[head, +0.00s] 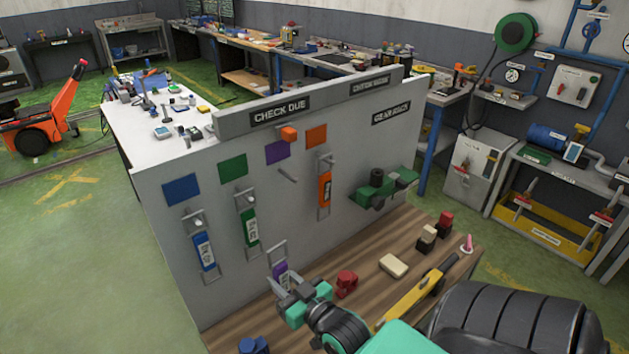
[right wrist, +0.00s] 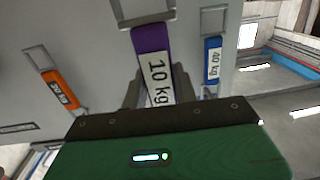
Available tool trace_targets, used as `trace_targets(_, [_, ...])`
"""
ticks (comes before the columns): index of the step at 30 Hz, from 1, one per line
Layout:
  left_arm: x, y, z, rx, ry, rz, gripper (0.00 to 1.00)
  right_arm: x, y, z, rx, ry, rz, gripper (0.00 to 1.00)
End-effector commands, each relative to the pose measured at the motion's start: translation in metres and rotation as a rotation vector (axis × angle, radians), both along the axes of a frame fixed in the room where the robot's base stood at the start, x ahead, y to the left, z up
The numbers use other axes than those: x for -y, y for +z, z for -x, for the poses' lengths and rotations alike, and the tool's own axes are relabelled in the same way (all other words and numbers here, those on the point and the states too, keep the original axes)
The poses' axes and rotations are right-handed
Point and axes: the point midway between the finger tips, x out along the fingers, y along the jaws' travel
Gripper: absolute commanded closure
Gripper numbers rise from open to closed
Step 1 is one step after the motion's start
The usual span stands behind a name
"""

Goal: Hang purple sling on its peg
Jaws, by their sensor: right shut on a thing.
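The purple sling (head: 281,270) is a short strap with a metal loop at its top, low in front of the grey panel (head: 330,225). In the right wrist view, the purple sling (right wrist: 152,62) shows a white "10 kg" label. My right gripper (head: 286,287) is shut on its lower part. An empty peg (head: 288,174) sticks out under the purple square (head: 277,151), above and apart from the sling. My left gripper is not in view.
A blue sling (head: 205,250), a green sling (head: 250,226) and an orange sling (head: 325,190) hang on neighbouring pegs. A green device (head: 383,188) juts from the panel at right. Red and cream blocks stand on the wooden bench top (head: 450,240).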

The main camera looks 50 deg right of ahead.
Motion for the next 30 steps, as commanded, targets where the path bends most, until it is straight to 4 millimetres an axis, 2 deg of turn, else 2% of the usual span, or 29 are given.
trace_targets(1, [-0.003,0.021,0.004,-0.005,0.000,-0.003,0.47,0.022,0.021,-0.002,0.001,-0.009,0.010,0.94])
trace_targets(6, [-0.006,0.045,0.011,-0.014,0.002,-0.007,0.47,0.083,0.054,-0.008,0.013,-0.041,0.008,0.94])
trace_targets(9, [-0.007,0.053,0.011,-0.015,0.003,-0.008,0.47,0.106,0.069,-0.010,0.022,-0.053,0.004,0.94])
trace_targets(12, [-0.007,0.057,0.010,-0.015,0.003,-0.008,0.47,0.121,0.078,-0.012,0.029,-0.061,0.001,0.94])
trace_targets(20, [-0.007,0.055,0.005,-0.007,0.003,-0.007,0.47,0.129,0.081,-0.017,0.033,-0.065,-0.003,0.94])
trace_targets(30, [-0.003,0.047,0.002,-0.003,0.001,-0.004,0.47,0.131,0.079,-0.036,0.034,-0.066,-0.001,0.94])
